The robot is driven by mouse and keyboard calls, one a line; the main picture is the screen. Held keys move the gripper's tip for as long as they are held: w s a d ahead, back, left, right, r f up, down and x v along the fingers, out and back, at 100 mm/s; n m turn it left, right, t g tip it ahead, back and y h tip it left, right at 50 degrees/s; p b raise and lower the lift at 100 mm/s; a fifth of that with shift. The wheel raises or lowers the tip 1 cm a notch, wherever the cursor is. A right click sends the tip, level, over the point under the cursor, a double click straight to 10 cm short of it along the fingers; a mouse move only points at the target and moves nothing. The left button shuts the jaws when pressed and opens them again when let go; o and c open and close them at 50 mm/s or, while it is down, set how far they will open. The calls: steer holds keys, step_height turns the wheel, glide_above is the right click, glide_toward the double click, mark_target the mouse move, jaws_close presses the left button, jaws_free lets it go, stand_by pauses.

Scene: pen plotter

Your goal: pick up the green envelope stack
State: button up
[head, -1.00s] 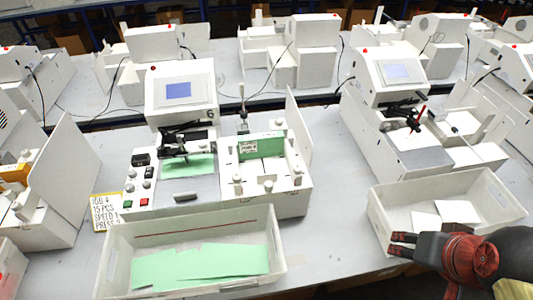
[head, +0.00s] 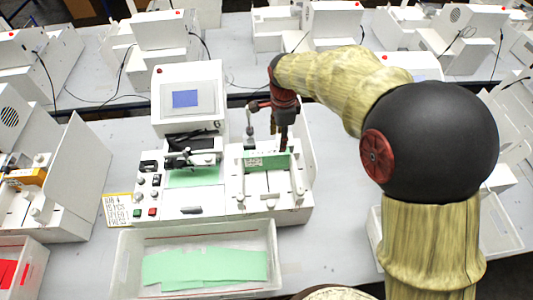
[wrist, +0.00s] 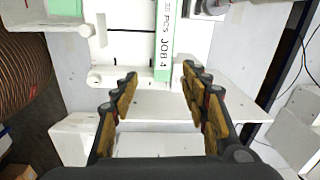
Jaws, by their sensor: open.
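The green envelope stack (head: 266,163) stands on edge in the white feeder (head: 262,207) right of the plotter screen. In the wrist view the stack (wrist: 165,38) shows as a narrow green and white edge with printing that reads "PCS JOB 4". My gripper (wrist: 160,74) is open and empty, with a fingertip on either side of the line of the stack's near end. In the head view my gripper (head: 284,138) is over the feeder, pointing down, and partly covers the stack's upper right. I cannot tell the exact gap between fingers and stack.
A white plotter (head: 188,97) with a blue screen stands left of the feeder, with green paper (head: 190,178) under its head. A white bin (head: 125,262) holding green sheets (head: 205,266) is in front. An upright white panel stands at the feeder's right.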

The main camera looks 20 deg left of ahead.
steer(key=m, duration=0.1)
glide_above(266, 152)
step_height(266, 152, down, 3)
steer(key=shift+w+f+p, duration=0.1)
steer(key=shift+f+p, duration=0.1)
steer(key=shift+p, duration=0.2)
step_height(266, 152, down, 8)
steer(key=shift+r+p, duration=0.15)
steer(key=shift+p, duration=0.2)
steer(key=shift+c, duration=1.4)
jaws_close()
